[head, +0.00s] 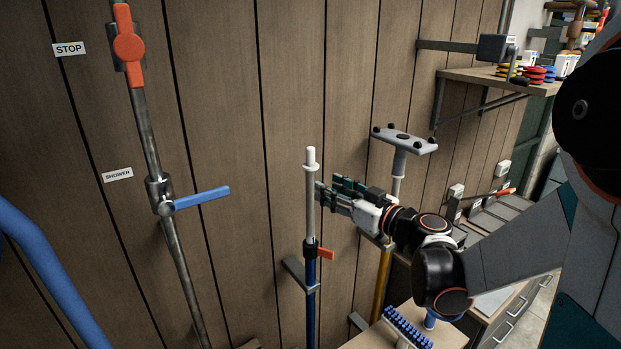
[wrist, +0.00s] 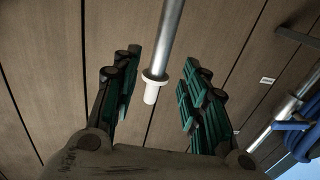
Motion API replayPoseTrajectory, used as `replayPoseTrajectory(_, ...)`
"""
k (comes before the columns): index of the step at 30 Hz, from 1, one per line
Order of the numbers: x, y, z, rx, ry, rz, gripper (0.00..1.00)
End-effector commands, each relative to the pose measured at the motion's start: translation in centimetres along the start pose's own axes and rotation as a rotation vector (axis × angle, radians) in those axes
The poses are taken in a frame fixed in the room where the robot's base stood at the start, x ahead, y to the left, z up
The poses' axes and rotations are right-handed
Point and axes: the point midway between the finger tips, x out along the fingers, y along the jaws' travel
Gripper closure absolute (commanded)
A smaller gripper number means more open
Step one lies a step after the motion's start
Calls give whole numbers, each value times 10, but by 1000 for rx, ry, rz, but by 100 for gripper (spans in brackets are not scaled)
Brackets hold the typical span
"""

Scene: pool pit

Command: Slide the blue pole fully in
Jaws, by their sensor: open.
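The telescoping pole stands upright against the wood wall in the head view. Its lower tube is blue (head: 311,315), and a slim silver upper tube (head: 310,212) rises from it to a white collar and tip (head: 311,157). An orange clamp lever (head: 326,254) sticks out to the right at the joint of the two tubes. My gripper (head: 324,194) is level with the silver tube, close on its right, below the white collar. In the wrist view, the silver tube and white tip (wrist: 151,92) appear between the green-padded, spread fingers. I cannot tell whether a finger touches the tube.
A wall bracket (head: 298,272) holds the blue pole. A second pole with a grey T-shaped head (head: 405,140) stands just behind my gripper. A blue brush (head: 407,327) lies below. A pipe with a blue lever (head: 201,198) is at left. The wall between is clear.

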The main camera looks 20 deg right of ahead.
Motion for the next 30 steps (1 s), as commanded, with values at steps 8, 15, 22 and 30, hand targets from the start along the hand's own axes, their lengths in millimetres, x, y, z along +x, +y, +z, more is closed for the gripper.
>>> replayPoseTrajectory(8, 53, -1, 0, 0, 0, -3, 60)
replayPoseTrajectory(15, 75, 0, 0, 0, -1, -1, 60)
replayPoseTrajectory(22, 79, 0, 0, 0, -1, 0, 60)
replayPoseTrajectory(30, 79, 0, 0, 0, -1, 0, 94)
